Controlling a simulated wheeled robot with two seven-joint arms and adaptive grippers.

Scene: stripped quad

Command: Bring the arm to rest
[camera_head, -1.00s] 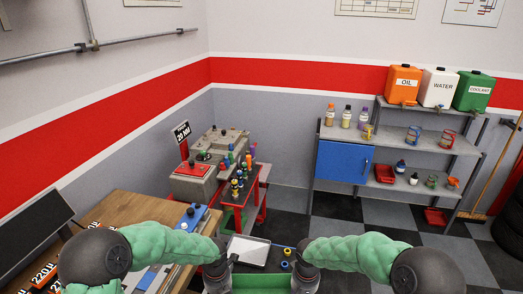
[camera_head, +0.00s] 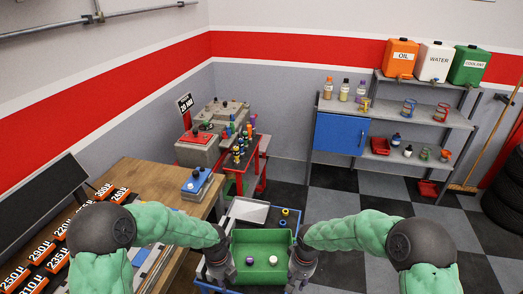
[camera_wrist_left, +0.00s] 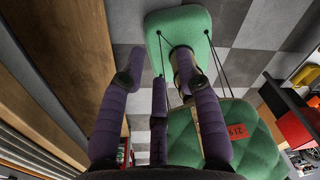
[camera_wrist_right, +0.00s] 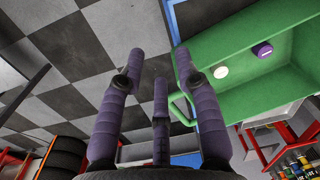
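My left gripper (camera_head: 219,270) hangs low at the left side of a green bin (camera_head: 262,241) in the head view. My right gripper (camera_head: 300,272) hangs at the bin's right side. In the right wrist view the right fingers (camera_wrist_right: 159,65) are spread and empty. The green bin and its handle (camera_wrist_right: 181,108) show beside them. I cannot tell whether either gripper touches the bin. Both of my arms are bent inward.
A purple-topped piece (camera_head: 250,261) and a white-topped piece (camera_head: 273,260) are in the bin. A wooden workbench (camera_head: 150,180) stands at left, a red cart (camera_head: 240,185) behind the bin. A shelf unit (camera_head: 420,118) stands at the back right. Checkered floor (camera_head: 350,195) is open at right.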

